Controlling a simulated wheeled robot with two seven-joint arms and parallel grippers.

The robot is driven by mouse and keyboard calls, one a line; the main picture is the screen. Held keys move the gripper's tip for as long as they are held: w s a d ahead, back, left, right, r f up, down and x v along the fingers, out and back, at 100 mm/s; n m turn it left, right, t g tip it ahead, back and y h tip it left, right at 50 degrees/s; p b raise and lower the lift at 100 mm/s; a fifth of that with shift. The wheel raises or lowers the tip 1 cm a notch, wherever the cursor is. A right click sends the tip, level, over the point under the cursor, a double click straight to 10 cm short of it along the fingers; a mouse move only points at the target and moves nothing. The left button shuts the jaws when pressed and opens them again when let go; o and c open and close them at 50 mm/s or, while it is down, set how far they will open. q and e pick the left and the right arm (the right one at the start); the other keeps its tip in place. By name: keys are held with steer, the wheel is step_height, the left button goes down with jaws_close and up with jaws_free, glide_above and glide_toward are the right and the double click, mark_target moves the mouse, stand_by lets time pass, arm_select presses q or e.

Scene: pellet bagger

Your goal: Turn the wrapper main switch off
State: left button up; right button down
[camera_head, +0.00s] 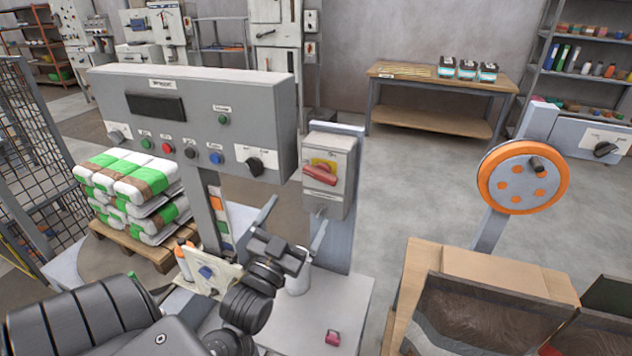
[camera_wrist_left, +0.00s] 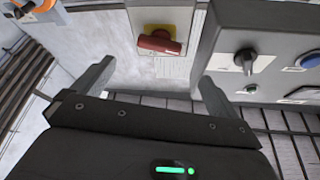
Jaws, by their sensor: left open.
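The main switch is a red rotary handle (camera_head: 320,174) on a yellow plate, on the front of a grey box (camera_head: 346,190) right of the control panel. The handle lies nearly level, its right end slightly lower in the head view. The red handle (camera_wrist_left: 158,43) also shows at top centre in the left wrist view. My left gripper (camera_head: 293,222) is open and empty, below and in front of the box. In the left wrist view its fingers (camera_wrist_left: 156,75) point towards the box, spread wider than the handle and apart from it. My right gripper is out of view.
The grey control panel (camera_head: 190,108) with buttons and a black knob (camera_head: 255,164) stands close left of the switch box. A small red padlock (camera_head: 332,338) lies on the grey surface below. An orange handwheel (camera_head: 522,178) and a cardboard box (camera_head: 490,272) are at right.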

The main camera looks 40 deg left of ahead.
mark_target(318, 179)
arm_select(q)
steer(key=p+x, duration=0.3)
steer(key=x, duration=0.6)
steer(key=shift+w+r, duration=0.15)
steer(key=shift+w, duration=0.1)
steer(key=shift+w+a+r, duration=0.1)
steer(key=shift+w+a, duration=0.05)
steer(key=shift+w, duration=0.3)
steer(key=c, duration=1)
steer(key=n+y+p, duration=0.1)
steer(key=n+y, duration=0.1)
steer(key=n, duration=0.2)
steer(key=shift+r+g, duration=0.1)
steer(key=shift+g, duration=0.2)
steer(key=shift+n+y, duration=0.4)
steer(key=o, duration=1)
